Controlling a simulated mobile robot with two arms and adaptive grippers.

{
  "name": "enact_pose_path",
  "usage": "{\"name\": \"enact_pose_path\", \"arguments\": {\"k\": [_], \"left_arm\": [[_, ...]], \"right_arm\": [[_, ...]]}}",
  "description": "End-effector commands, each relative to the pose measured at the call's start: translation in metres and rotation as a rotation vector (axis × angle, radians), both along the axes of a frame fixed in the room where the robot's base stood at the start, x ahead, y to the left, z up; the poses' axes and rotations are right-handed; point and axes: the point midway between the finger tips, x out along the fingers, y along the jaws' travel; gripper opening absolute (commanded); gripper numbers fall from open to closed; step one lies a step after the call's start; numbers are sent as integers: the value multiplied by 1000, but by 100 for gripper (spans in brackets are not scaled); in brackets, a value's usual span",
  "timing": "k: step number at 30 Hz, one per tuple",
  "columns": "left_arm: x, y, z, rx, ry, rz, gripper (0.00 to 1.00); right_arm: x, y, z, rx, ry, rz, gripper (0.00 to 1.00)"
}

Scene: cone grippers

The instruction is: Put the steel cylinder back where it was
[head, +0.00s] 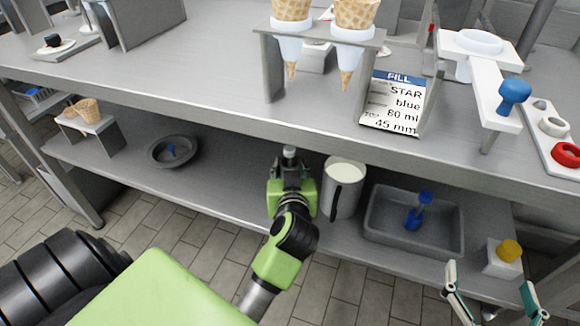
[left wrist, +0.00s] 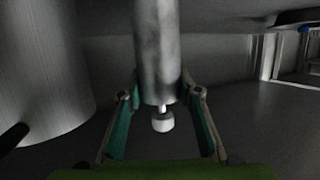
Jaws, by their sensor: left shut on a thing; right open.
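The steel cylinder (left wrist: 158,50) is a smooth grey metal tube with a small white knob on a thin stem at one end. In the left wrist view it stands between the fingers of my left gripper (left wrist: 162,88), which is shut on it. In the head view my left gripper (head: 289,168) reaches into the lower shelf, left of the white pitcher (head: 344,190). Its fingers are mostly hidden there by my arm, and only a small pale tip shows beyond it. I cannot tell whether the cylinder touches the shelf. My right gripper (head: 489,278) is open and empty at the lower right.
The pitcher stands close beside my left gripper. On the lower shelf are a grey tray (head: 450,245) with a blue tool, a dark bowl (head: 187,158) and a cone stand (head: 108,138). The worktop edge (head: 215,110) overhangs. Bare shelf lies between bowl and gripper.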

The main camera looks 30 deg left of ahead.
Motion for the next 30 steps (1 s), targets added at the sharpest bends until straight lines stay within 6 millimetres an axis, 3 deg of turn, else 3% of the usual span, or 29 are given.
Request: {"name": "enact_pose_path", "arguments": {"k": [11, 12, 14, 28, 30], "left_arm": [[0, 0, 1, 3, -6, -1, 0], [0, 0, -2, -1, 1, 0, 37], [0, 0, -2, -1, 1, 0, 49], [-1, -1, 1, -2, 0, -1, 49], [-6, -5, 3, -1, 3, -1, 49]], "right_arm": [[-2, -1, -5, -7, 27, -2, 85], [-2, -1, -7, -8, 32, -2, 85], [-2, -2, -7, -8, 33, -2, 85], [0, 0, 0, 0, 1, -1, 85], [-4, -2, -9, -13, 50, -2, 85]]}}
